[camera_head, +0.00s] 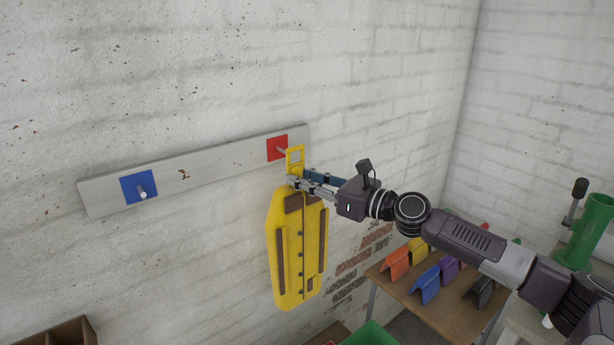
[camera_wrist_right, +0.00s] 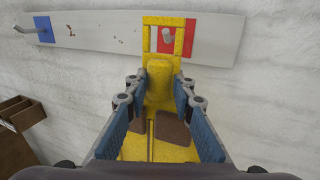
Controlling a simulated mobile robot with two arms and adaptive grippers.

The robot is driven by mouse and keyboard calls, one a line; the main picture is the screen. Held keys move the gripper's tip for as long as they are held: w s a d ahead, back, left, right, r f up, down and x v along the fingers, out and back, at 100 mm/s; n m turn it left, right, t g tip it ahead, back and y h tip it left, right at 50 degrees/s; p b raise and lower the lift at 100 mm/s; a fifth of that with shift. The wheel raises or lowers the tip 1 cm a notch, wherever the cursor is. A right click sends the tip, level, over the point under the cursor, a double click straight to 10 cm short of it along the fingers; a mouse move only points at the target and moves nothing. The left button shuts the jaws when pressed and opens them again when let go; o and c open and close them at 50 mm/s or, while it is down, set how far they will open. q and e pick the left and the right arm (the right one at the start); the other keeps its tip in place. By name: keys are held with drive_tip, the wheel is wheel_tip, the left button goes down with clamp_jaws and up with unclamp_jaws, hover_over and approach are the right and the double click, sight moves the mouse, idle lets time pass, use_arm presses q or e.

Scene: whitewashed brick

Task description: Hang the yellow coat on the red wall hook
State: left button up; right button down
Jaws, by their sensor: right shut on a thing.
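The yellow coat (camera_head: 285,255), with brown patches, hangs upright from my right gripper (camera_head: 294,181). The gripper is shut on the neck just below the coat's square yellow loop (camera_head: 295,158); its fingers flank the neck in the wrist view (camera_wrist_right: 158,88). The red wall hook (camera_head: 277,148) is a peg on a red square. In the head view the peg's tip is at the loop's left side. In the wrist view the peg (camera_wrist_right: 168,35) shows inside the loop opening. I cannot tell whether it passes through the loop. My left gripper is out of view.
The pale board (camera_head: 210,168) also bears a blue hook (camera_head: 139,188) at left. A wooden table (camera_head: 400,290) with several coloured folded pieces stands below my right arm. A green cylinder (camera_head: 586,232) is at far right. A wooden box (camera_head: 65,334) is at lower left.

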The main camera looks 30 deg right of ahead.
drive_tip(key=shift+w+a+r+p, duration=0.1)
drive_tip(key=shift+w+p, duration=0.1)
drive_tip(key=shift+w, duration=0.6)
drive_tip(key=shift+w+a+r+p, duration=0.1)
drive_tip(key=shift+w+p, duration=0.1)
drive_tip(key=shift+w, duration=0.55)
drive_tip(key=shift+w+a+f, duration=0.1)
drive_tip(key=shift+w+f, duration=0.3)
drive_tip(key=shift+w, duration=0.15)
drive_tip(key=shift+w+f+p, duration=0.1)
drive_tip(key=shift+f+p, duration=0.05)
drive_tip(key=shift+p, duration=0.15)
drive_tip(key=shift+f, duration=0.1)
drive_tip(key=c, duration=1.6)
unclamp_jaws()
drive_tip(key=shift+f, duration=0.2)
drive_tip(key=shift+v, duration=6.05)
